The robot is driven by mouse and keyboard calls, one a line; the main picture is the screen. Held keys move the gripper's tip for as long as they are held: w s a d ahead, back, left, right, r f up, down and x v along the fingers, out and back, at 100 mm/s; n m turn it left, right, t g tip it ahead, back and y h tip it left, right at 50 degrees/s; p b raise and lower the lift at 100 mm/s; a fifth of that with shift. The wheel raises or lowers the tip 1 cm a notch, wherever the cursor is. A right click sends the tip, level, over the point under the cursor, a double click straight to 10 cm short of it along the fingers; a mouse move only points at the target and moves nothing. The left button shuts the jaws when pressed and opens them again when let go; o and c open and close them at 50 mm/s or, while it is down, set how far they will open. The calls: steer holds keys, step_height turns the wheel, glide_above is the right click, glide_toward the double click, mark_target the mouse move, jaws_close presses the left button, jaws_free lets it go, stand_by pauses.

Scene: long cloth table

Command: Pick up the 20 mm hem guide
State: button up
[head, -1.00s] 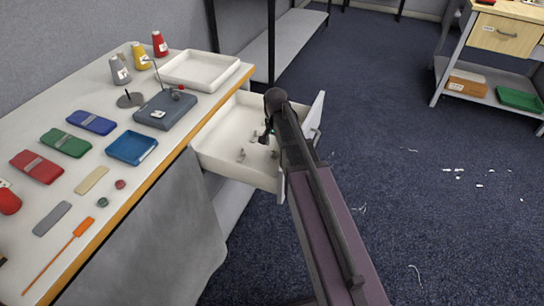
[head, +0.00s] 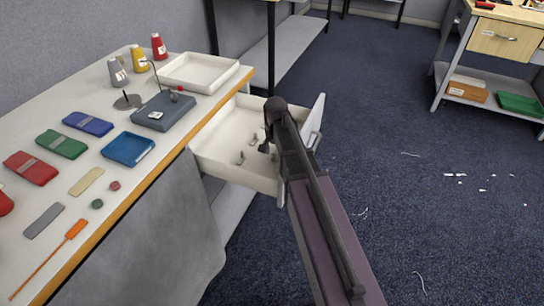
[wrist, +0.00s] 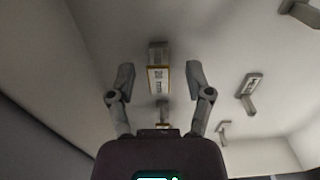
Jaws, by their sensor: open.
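Several small grey metal guides lie apart in the open white drawer (head: 210,160). In the wrist view one labelled guide with a yellowish edge (wrist: 159,80) lies in line with the gap between my fingers. My gripper (wrist: 160,84) is open, with one finger on each side of that gap, and holds nothing. A smaller labelled part (wrist: 162,118) shows nearer my palm. Another labelled guide (wrist: 250,92) lies to the right. The labels are too small to read, so I cannot tell which is 20 mm. In the head view my gripper (head: 266,148) is inside the drawer, mostly hidden by my arm.
Drawer walls surround my gripper; the front panel (head: 317,115) stands close to my arm. More guides (wrist: 223,128) lie at the right in the wrist view. The table (head: 150,185) left of the drawer holds a white tray (head: 237,82), a blue tray (head: 118,158) and spools.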

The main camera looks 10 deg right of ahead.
mark_target(275, 151)
steer(key=shift+c, duration=0.2)
jaws_close()
steer(key=shift+r, duration=0.1)
step_height(275, 151, up, 10)
steer(key=p, duration=1)
stand_by(0.8)
